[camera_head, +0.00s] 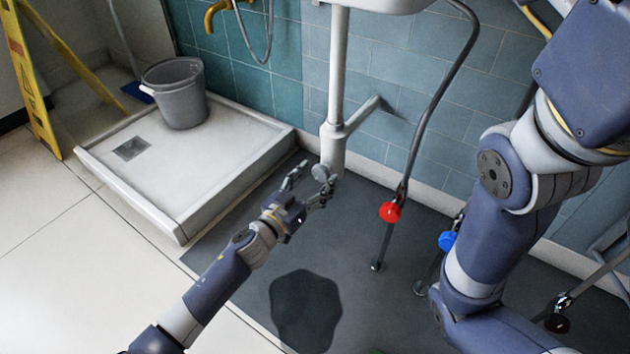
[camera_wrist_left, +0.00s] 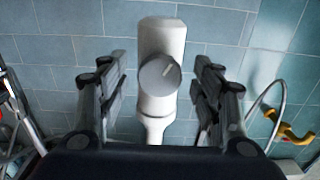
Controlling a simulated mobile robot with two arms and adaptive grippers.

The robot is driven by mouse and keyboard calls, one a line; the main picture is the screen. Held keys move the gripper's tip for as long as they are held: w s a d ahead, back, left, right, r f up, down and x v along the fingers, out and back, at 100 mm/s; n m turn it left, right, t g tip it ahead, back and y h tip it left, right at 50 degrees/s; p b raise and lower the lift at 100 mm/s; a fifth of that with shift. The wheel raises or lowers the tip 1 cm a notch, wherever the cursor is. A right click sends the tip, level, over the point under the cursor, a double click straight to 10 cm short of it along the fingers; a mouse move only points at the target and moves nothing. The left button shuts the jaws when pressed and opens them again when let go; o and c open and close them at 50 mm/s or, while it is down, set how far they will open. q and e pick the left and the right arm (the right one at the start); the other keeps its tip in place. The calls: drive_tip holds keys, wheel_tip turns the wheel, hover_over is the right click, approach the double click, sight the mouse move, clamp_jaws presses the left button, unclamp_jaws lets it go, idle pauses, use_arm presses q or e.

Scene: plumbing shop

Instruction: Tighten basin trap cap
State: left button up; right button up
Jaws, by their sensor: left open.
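The basin trap (camera_head: 333,145) is a white pipe with a thicker lower body under the basin (camera_head: 385,4). Its grey round cap (camera_head: 320,173) faces my left gripper (camera_head: 308,188). In the left wrist view the trap body (camera_wrist_left: 162,40) stands in the middle, with the cap (camera_wrist_left: 159,75) as a grey disc with a light slot-like mark. My left gripper's two fingers (camera_wrist_left: 159,95) are open, one on each side of the cap, with a gap on both sides. My right arm crosses the right of the head view; its gripper is out of frame.
A red valve handle (camera_head: 390,212) and a blue one (camera_head: 447,240) stand right of the trap. A dark wet patch (camera_head: 305,309) lies on the floor mat. A shower tray (camera_head: 190,165) with a grey bucket (camera_head: 178,95) is at left, beside a yellow sign (camera_head: 28,85).

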use_arm(q)
drive_tip(key=c, duration=1.1)
drive_tip(key=shift+o, duration=0.2)
